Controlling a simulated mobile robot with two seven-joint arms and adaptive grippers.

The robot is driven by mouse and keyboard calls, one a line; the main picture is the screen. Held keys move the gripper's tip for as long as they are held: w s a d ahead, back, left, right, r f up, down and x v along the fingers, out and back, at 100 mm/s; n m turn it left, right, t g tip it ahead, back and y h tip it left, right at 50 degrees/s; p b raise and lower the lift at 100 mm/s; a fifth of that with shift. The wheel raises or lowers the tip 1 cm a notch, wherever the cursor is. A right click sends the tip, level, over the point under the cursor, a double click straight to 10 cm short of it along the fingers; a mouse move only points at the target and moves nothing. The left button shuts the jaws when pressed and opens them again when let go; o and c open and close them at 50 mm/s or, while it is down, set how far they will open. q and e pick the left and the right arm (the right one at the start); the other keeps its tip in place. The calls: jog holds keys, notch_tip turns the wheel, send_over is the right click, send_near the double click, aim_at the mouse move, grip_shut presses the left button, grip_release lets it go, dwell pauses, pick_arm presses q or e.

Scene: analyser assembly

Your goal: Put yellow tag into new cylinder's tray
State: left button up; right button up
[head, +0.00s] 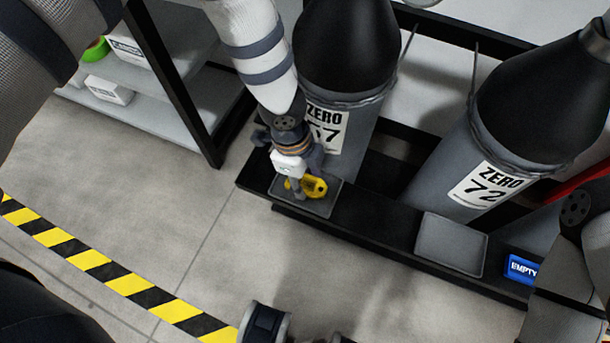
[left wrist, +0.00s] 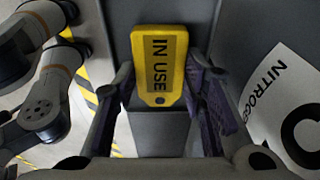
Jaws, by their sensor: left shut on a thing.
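The yellow tag (head: 316,187) reads "IN USE" in the left wrist view (left wrist: 158,65). My left gripper (head: 296,186) is shut on it, with one finger on each side of the tag (left wrist: 160,100). It holds the tag at the small grey tray (head: 322,207) in front of the cylinder marked ZERO 57 (head: 345,150). I cannot tell whether the tag touches the tray floor. An empty grey tray (head: 452,246) lies in front of the cylinder marked ZERO 72 (head: 455,150). My right gripper is not clearly visible.
A blue EMPTY tag (head: 521,268) lies on the black rack (head: 375,240), right of the empty tray. A shelf (head: 160,110) with a white box (head: 108,90) stands at the upper left. Yellow and black floor tape (head: 110,275) crosses the open floor.

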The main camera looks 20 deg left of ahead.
pick_arm(q)
jog(key=shift+f, duration=0.1)
jog(key=o, duration=0.8)
